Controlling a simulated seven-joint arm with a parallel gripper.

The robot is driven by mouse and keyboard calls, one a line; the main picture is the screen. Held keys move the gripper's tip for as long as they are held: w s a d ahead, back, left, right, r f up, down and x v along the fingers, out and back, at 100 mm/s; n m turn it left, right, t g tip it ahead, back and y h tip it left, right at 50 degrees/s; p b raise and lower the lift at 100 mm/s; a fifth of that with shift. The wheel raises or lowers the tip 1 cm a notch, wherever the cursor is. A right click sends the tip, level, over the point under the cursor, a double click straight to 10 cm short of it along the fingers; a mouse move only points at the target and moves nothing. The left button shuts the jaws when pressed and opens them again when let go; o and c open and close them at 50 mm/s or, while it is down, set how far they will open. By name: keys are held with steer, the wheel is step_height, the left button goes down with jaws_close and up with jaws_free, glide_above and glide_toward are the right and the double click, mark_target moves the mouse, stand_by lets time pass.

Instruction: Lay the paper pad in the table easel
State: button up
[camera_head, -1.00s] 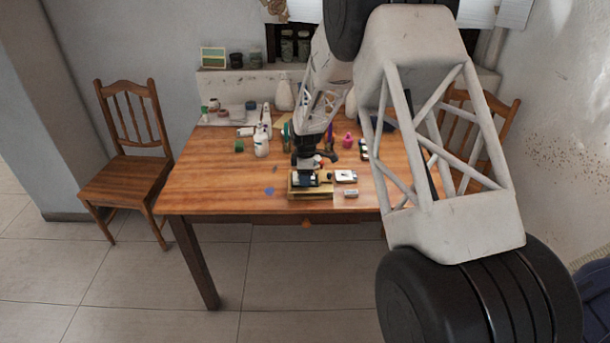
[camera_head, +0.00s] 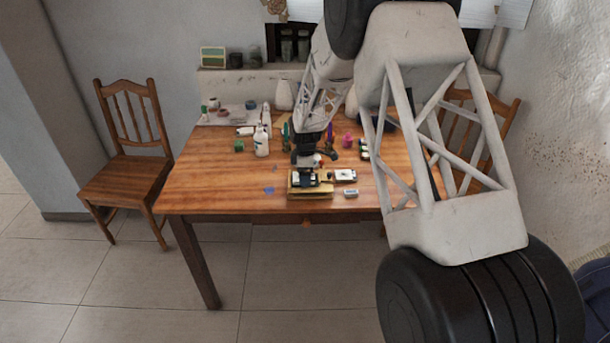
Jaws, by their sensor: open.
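The table easel (camera_head: 310,193), a small yellowish wooden stand, is near the front edge of the brown table. A small dark-and-pale flat item, apparently the paper pad (camera_head: 304,180), lies on the easel; its exact seating is too small to tell. My gripper (camera_head: 308,164) is open just above and behind it, pointing down. A narrow gap seems to show between the fingers and the pad, but contact cannot be ruled out. My arm hides part of the table behind.
A white flat item (camera_head: 343,176) lies close to the right of the easel, with a small grey block (camera_head: 351,192) in front of it.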

step_height(320, 180, up, 11)
steer(key=shift+r, duration=0.2)
stand_by(0.4)
steer(key=shift+r, duration=0.1)
stand_by(0.6)
steer(key=s+d+r+m+t, duration=0.1)
steer(key=s+d+r+m, duration=0.4)
steer(key=s+r, duration=0.6)
steer(key=s+d+r+m, duration=0.4)
steer(key=s+d+r, duration=0.25)
steer(key=s, duration=0.75)
steer(key=s+d+m, duration=0.2)
steer(key=s+m, duration=0.2)
steer(key=s, duration=1)
steer(key=s+d+r+m+t, duration=0.1)
steer(key=s+d+m, duration=0.2)
steer(key=s, duration=1.2)
steer(key=shift+m+t, duration=0.3)
steer(key=shift+m, duration=0.8)
